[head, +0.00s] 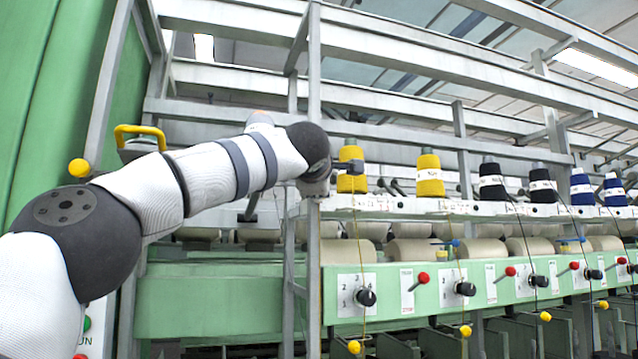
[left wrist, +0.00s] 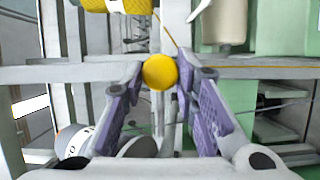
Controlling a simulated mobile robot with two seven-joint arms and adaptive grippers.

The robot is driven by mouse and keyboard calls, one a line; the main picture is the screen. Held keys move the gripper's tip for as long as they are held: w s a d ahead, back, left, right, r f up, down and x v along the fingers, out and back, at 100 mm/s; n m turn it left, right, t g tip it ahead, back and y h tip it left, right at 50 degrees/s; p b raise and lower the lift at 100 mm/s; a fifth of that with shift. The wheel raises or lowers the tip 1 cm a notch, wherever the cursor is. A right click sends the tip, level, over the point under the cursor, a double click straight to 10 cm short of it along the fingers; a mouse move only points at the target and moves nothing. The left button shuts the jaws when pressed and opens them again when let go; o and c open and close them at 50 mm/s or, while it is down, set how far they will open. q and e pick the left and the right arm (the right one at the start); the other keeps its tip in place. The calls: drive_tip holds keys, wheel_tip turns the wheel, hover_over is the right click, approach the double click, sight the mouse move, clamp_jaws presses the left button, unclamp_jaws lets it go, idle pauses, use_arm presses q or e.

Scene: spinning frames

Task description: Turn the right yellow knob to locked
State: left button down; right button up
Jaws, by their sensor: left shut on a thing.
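My left arm crosses the head view from the left, and its gripper (head: 345,166) is at the upright grey post, in front of a yellow spool. In the left wrist view, a round yellow knob (left wrist: 160,72) sits between the fingertips of the left gripper (left wrist: 158,80), which is shut on it. I cannot make out this knob apart from the gripper and spool in the head view. Another yellow ball knob (head: 79,168) shows at the far left, clear of the gripper. Whether the held knob is at locked cannot be told. My right gripper is not in view.
Yellow spools (head: 430,176) and dark spools (head: 492,180) stand on the white rail. A green panel (head: 400,290) below carries black dials and red-tipped levers. A yellow handle (head: 140,130) is at the upper left. Grey frame bars (head: 313,90) stand close to the gripper.

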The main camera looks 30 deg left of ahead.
use_arm(q)
drive_tip(key=c, duration=1.3)
unclamp_jaws()
drive_tip(key=v, duration=1.2)
